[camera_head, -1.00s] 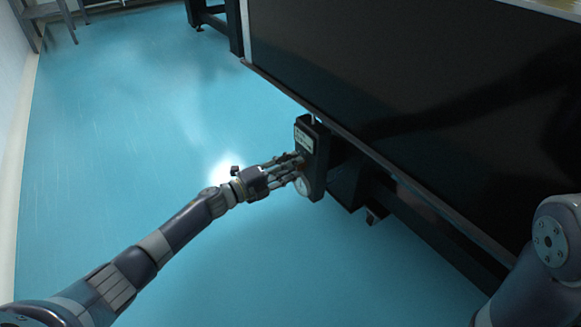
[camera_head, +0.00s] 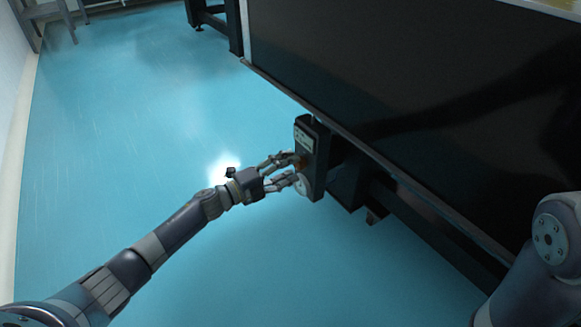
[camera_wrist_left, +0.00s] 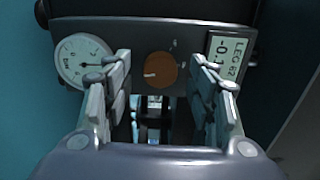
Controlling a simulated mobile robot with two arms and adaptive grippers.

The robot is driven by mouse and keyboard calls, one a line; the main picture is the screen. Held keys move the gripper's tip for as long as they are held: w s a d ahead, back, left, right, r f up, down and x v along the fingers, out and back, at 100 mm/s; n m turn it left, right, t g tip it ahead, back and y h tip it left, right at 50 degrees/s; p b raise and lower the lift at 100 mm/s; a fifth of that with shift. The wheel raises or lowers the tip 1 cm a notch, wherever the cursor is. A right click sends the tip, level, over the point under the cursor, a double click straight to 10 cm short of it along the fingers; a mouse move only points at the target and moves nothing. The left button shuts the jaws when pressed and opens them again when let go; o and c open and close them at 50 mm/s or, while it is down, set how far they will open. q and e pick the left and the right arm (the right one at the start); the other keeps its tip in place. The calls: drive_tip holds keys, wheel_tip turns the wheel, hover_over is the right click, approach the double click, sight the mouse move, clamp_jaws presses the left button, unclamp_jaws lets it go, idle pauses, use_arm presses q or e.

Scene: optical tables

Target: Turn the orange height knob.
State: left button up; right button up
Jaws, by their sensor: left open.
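The orange height knob (camera_wrist_left: 160,70) shows in the left wrist view as a round disc with a light mark toward its left side. It sits in the middle of a dark panel (camera_wrist_left: 185,40), between a white dial gauge and a small display. In the head view the knob (camera_head: 301,162) is partly hidden by a finger. My left gripper (camera_wrist_left: 160,80) is open, with its fingers on either side of the knob and a visible gap to it. In the head view my left gripper (camera_head: 297,168) is at the panel's face. My right gripper is out of view.
The dial gauge (camera_wrist_left: 83,60) is by the left finger and the display (camera_wrist_left: 226,58) by the right finger. A large black table (camera_head: 420,90) stands behind the panel, with a dark support beneath. Blue floor (camera_head: 120,150) is clear to the left.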

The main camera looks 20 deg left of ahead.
use_arm(q)
drive_tip(key=v, duration=1)
drive_tip(key=shift+s+a, duration=0.25)
drive_tip(key=shift+s, duration=0.1)
